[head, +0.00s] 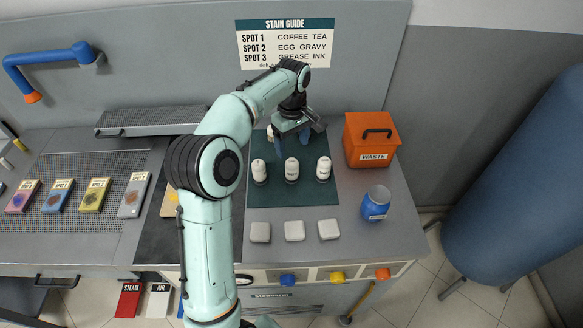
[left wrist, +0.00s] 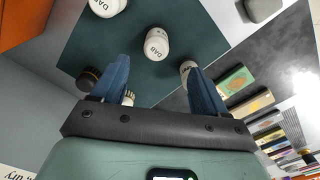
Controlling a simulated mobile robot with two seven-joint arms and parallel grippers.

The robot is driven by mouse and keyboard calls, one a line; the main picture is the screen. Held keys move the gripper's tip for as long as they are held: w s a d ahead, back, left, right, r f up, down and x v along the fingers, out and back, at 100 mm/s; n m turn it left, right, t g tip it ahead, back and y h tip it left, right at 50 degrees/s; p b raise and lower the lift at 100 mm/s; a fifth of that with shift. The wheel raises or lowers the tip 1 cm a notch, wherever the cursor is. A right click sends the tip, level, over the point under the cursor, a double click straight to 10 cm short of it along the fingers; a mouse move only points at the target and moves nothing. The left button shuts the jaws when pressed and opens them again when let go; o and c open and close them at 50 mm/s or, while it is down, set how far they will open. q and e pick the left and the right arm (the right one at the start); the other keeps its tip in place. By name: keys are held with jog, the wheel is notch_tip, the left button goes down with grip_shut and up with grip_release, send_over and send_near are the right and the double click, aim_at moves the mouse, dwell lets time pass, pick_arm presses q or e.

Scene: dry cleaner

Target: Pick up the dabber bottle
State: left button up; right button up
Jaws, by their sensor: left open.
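Three white bottles stand upright in a row on the dark green mat (head: 262,197): a left one (head: 259,170), a middle one (head: 292,169) and a right one (head: 323,168). In the left wrist view the middle bottle (left wrist: 157,42) reads "DAB". The left bottle (left wrist: 186,70) is partly behind a finger there. My left gripper (head: 291,144) is open and empty above the mat, behind the row. A dark-capped item (left wrist: 88,78) and a small white item (left wrist: 128,97) show near its other finger, partly hidden. My right gripper is not in view.
An orange waste box (head: 372,143) stands at the mat's right, with a blue container (head: 376,204) in front. Three pale blocks (head: 295,231) line the counter front. Labelled spot boxes (head: 94,194) lie on the left. A stain guide sign (head: 286,44) hangs behind.

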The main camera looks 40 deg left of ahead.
aim_at(292, 161)
pick_arm(q)
notch_tip(292, 161, down, 6)
jog(key=shift+f, duration=0.2)
jog(key=f, duration=0.5)
jog(key=shift+w+a, duration=0.3)
jog(key=shift+w, duration=0.1)
jog(key=shift+s, duration=0.1)
jog(key=c, duration=1.2)
